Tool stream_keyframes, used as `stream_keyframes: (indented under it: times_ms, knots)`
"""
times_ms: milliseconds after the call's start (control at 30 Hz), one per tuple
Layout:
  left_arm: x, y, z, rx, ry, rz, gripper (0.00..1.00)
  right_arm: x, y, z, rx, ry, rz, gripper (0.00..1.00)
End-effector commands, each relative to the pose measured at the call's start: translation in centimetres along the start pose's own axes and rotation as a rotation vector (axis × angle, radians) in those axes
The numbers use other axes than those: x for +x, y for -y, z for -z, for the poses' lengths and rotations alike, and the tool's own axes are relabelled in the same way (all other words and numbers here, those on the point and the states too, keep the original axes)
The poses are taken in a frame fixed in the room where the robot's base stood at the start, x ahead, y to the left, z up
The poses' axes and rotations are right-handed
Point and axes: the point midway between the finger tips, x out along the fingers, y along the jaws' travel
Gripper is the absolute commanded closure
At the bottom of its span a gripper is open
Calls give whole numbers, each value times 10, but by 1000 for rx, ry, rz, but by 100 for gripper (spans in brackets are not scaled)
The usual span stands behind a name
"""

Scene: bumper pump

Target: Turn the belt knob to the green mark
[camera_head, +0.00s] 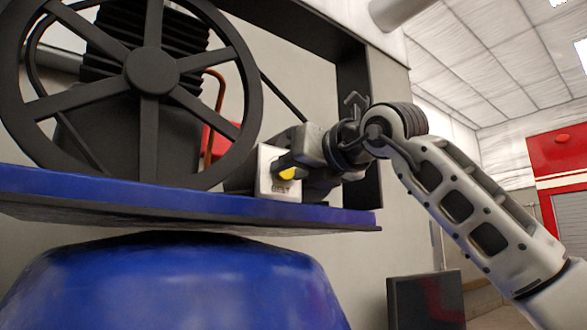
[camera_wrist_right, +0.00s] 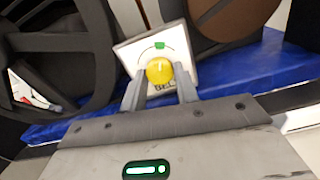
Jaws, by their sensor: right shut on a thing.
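The belt knob (camera_wrist_right: 159,71) is yellow and round, on a white plate (camera_wrist_right: 185,52) with lettering partly hidden below it. A green mark (camera_wrist_right: 160,45) sits on an arc just above the knob. A pale line on the knob's face looks to point up, close to the mark. My right gripper (camera_wrist_right: 160,88) has its two fingers on either side of the knob and is shut on it. In the head view the knob (camera_head: 288,173) shows in part at the right gripper (camera_head: 296,172), in front of the plate (camera_head: 268,163). My left gripper is not in view.
A black spoked wheel (camera_head: 151,72) stands left of the plate on a blue platform (camera_head: 180,199). A blue tank (camera_head: 165,285) is below the platform. A dark box (camera_head: 425,300) stands low at the right, and a red cabinet (camera_head: 558,150) is farther back.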

Motion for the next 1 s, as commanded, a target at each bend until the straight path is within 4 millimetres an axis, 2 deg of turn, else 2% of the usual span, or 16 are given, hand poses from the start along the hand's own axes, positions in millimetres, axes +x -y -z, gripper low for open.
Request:
stream_keyframes:
  times_ms: [33, 67, 133, 433, 567, 667, 1000]
  knots:
    - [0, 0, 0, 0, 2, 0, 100, -1, 0, -1, -1, 3, 0, 93]
    - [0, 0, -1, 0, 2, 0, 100, -1, 0, -1, -1, 3, 0, 67]
    - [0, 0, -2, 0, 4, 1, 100, -1, 0, -1, -1, 3, 0, 48]
    - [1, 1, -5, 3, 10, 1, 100, -1, 0, 0, -1, 2, 0, 48]
    - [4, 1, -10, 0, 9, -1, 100, -11, 0, 1, -3, 3, 0, 48]
    - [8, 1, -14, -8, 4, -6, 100, -28, 1, 3, -3, 4, 1, 48]
    - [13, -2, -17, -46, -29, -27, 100, -111, 1, 2, -3, 6, 2, 48]
